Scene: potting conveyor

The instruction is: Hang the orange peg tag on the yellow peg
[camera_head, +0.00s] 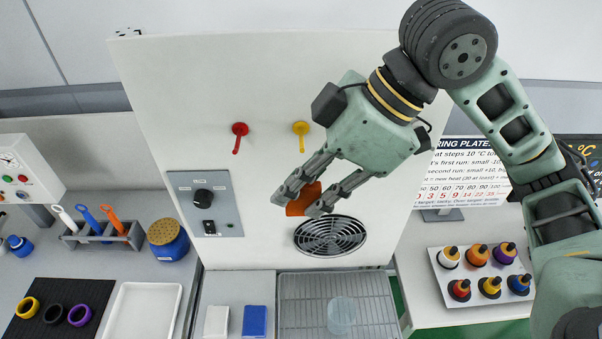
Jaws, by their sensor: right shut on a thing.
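The orange peg tag (301,200) is between the fingers of my right gripper (301,203), which is shut on it. The fingers cover part of the tag. The yellow peg (301,129) sticks out of the upright white panel, above and slightly behind the gripper's fingers in the picture. The tag is below the yellow peg and apart from it. A red peg (239,130) is to the left of the yellow one on the same panel. My left gripper is not in view.
The white panel (185,100) also carries a grey knob plate (231,225) and a round black vent (330,236). Below are a wire rack (295,310) with a clear cup (341,315), and white and blue blocks (254,320). A bottle tray (447,285) stands right.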

